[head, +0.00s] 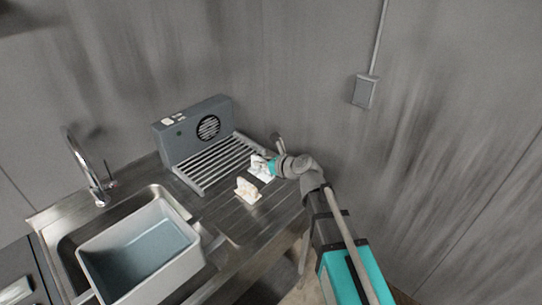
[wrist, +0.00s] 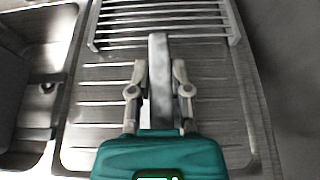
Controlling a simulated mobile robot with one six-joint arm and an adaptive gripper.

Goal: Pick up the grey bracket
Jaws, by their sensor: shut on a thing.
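The grey bracket (wrist: 158,80) shows in the wrist view as a long, flat pale-grey piece between the two fingers. My gripper (wrist: 159,75) is shut on it, with a finger against each side. Its far end points toward the slatted rack, and its near end runs back to the teal gripper body. In the head view my gripper (head: 272,166) is over the right part of the drainboard, with a pale piece (head: 258,166) at its fingers. I cannot tell its clearance above the drainboard.
A cream bracket-like piece (head: 247,191) stands on the ribbed steel drainboard (head: 222,212). A grey booth unit (head: 187,133) with a fan and slatted rack (wrist: 165,8) is behind. A sink with a grey tub (head: 186,268) is at left. The wall is close at right.

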